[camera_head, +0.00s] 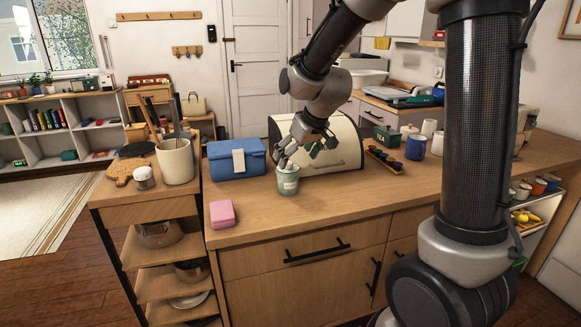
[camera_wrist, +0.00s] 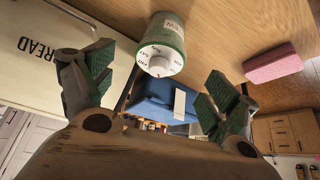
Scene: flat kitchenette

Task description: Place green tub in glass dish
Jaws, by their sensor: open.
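The green tub (camera_head: 288,180) is a small cylinder with a pale label and a whitish lid. It stands upright on the wooden counter, in front of the bread bin. In the wrist view the tub (camera_wrist: 166,44) shows ahead of the fingers, its lid towards the camera. My gripper (camera_head: 295,150) is just above and behind the tub in the head view. In the wrist view my gripper (camera_wrist: 158,68) has its green-padded fingers spread wide, with nothing held. I cannot make out a glass dish in either view.
A cream bread bin (camera_head: 340,145) stands behind the tub, and a blue box (camera_head: 225,162) to its left. A pink sponge (camera_head: 222,213) lies at front left. A utensil crock (camera_head: 175,162) stands far left. A blue mug (camera_head: 416,147) is to the right. The front counter is mostly clear.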

